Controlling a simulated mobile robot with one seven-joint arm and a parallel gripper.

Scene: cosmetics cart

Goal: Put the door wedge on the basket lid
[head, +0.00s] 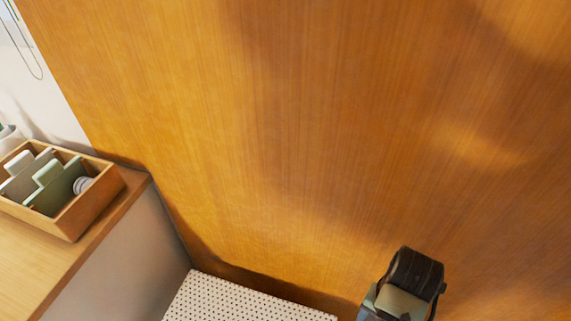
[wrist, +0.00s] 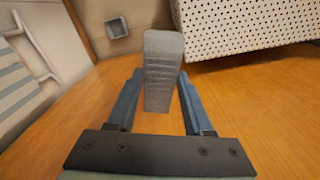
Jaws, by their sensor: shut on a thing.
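The door wedge (wrist: 161,70) is a grey, ridged, tapered piece. In the wrist view it stands between the two blue fingers of my gripper (wrist: 160,82), which is shut on it. A white, dark-dotted surface, which looks like the basket with its lid (wrist: 245,25), lies beyond the wedge at the upper right. The same dotted surface (head: 240,300) shows at the bottom of the head view, cut off by the frame edge. The wedge appears apart from it. In the head view only a dark part of my arm shows at the lower right; the fingers and wedge cannot be made out.
A large orange wood panel (head: 300,130) fills most of the head view. At left, a wooden counter (head: 35,270) bears a wooden box (head: 80,220) with green and grey items. In the wrist view, wood flooring (wrist: 270,100) lies open, with a pale slatted thing (wrist: 25,95) at left.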

